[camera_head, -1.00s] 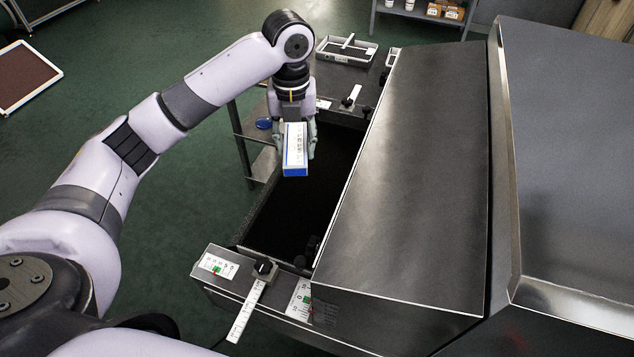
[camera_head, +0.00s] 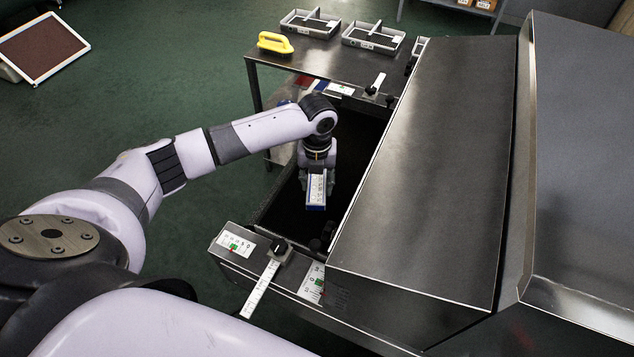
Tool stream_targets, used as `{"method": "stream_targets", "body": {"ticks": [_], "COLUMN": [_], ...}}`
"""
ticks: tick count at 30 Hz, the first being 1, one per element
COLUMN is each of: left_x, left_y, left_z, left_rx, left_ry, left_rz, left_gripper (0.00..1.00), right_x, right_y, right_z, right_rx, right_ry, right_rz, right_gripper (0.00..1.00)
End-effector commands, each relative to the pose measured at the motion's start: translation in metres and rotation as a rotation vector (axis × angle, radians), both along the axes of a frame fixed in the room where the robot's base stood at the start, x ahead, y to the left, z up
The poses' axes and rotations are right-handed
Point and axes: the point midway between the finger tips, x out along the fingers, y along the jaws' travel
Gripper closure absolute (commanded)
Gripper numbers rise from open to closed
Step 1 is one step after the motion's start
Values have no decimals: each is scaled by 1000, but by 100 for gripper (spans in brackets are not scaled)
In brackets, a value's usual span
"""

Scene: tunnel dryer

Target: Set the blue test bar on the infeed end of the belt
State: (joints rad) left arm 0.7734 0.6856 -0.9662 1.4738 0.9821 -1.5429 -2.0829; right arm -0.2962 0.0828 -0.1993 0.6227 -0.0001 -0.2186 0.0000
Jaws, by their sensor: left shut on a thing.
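The blue test bar (camera_head: 316,192) has a white labelled top face and a blue end. My left gripper (camera_head: 316,182) is shut on it. Gripper and bar are over the dark infeed end of the belt (camera_head: 275,212), between the two steel guide rails' ends. I cannot tell whether the bar touches the belt. My right gripper is not in view.
The steel dryer hood (camera_head: 430,170) stands close on the right. A front plate (camera_head: 240,258) carries a ruler (camera_head: 260,290) and a black knob (camera_head: 279,248).

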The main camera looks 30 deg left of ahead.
Motion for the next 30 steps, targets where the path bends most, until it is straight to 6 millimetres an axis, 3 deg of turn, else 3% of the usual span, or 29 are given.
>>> {"method": "stream_targets", "body": {"ticks": [3, 12, 13, 22, 30], "left_x": [0, 0, 0, 0, 0], "left_y": [0, 0, 0, 0, 0], "left_z": [-9, -12, -12, -11, -11], "left_rx": [0, 0, 0, 0, 0], "left_ry": [-1, -1, -1, -1, -1], "left_rz": [1, 0, 0, 0, 0], "left_gripper": [91, 91, 60, 40, 40], "right_x": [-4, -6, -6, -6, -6], "right_y": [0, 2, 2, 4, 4], "right_z": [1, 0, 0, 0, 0], "right_rx": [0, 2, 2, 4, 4], "right_ry": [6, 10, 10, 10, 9], "right_rz": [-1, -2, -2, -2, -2], "right_gripper": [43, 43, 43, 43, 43]}}
